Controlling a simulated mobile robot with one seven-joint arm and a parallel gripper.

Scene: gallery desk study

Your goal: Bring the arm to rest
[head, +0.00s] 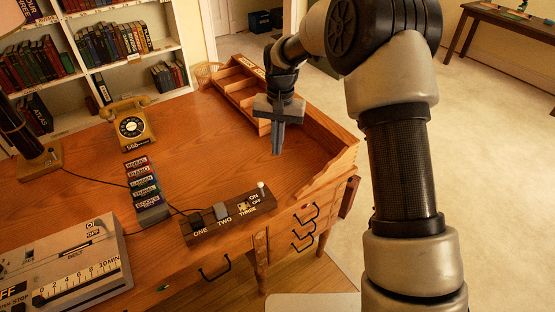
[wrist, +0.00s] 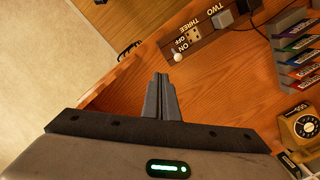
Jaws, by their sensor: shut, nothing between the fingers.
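My gripper (head: 277,138) is shut and empty. It points down above the right part of the wooden desk (head: 190,155), in front of the desk's pigeonhole organizer (head: 240,88). In the wrist view the closed fingers (wrist: 161,95) show over bare desk top, near the switch board. My arm rises from the lower right of the head view and bends over toward the desk. The fingers appear apart from the desk top and touch nothing that I can see.
A switch board (head: 230,215) labelled ONE, TWO, THREE lies at the desk's front edge. A yellow telephone (head: 131,126), a stack of labelled holders (head: 147,190) and a dial machine (head: 65,265) stand further left. Bookshelves (head: 120,45) stand behind. Open floor (head: 500,150) lies to the right.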

